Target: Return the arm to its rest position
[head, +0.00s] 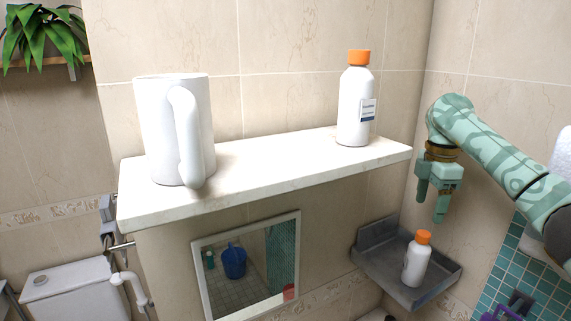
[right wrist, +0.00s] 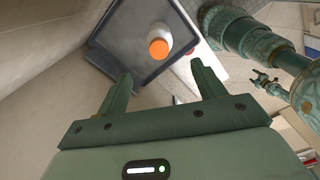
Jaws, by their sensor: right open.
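My right gripper (head: 434,205) hangs at the right of the head view, fingers pointing down, beside the shelf's right end and above the grey metal tray (head: 369,262). It is open, with nothing between its fingers. In the right wrist view the gripper (right wrist: 160,83) shows two spread green fingers. A white bottle with an orange cap (head: 416,262) stands upright in the tray, below and apart from the fingers. It also shows in the right wrist view as an orange-capped bottle (right wrist: 159,46) beyond the fingertips.
A white shelf (head: 262,165) carries a white mug (head: 160,125) and another orange-capped bottle (head: 354,105). A framed mirror (head: 249,265) hangs below it. A toilet (head: 75,288) stands at lower left and a plant (head: 45,35) at upper left. Tiled walls enclose the right side.

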